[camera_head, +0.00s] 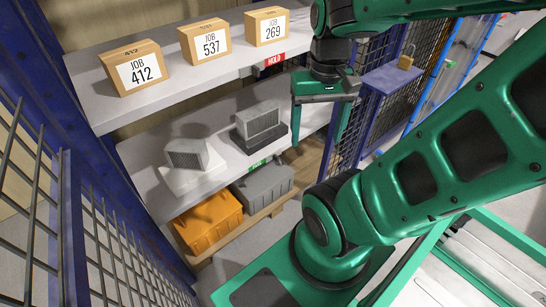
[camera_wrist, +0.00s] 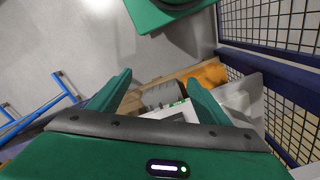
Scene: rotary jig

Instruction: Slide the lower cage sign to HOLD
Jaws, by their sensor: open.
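The lower cage sign is a small green plate (camera_head: 257,164) on the front edge of the lower shelf (camera_head: 150,190). Its lettering is too small to read. The upper shelf's edge carries a red sign (camera_head: 274,59) that reads HOLD. My gripper (camera_head: 310,158) hangs with its fingers apart and empty, to the right of the green sign and apart from it. In the wrist view my two fingers (camera_wrist: 158,88) stand wide apart, with part of the shelf area showing between and beyond them.
Boxes marked JOB 412 (camera_head: 141,72), JOB 537 (camera_head: 211,46) and JOB 269 (camera_head: 272,31) stand on the upper shelf. Two grey finned parts (camera_head: 188,155) (camera_head: 260,122) sit on the lower shelf. Orange (camera_head: 210,222) and grey bins (camera_head: 265,187) stand below. Blue mesh panels (camera_head: 70,200) flank the shelves.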

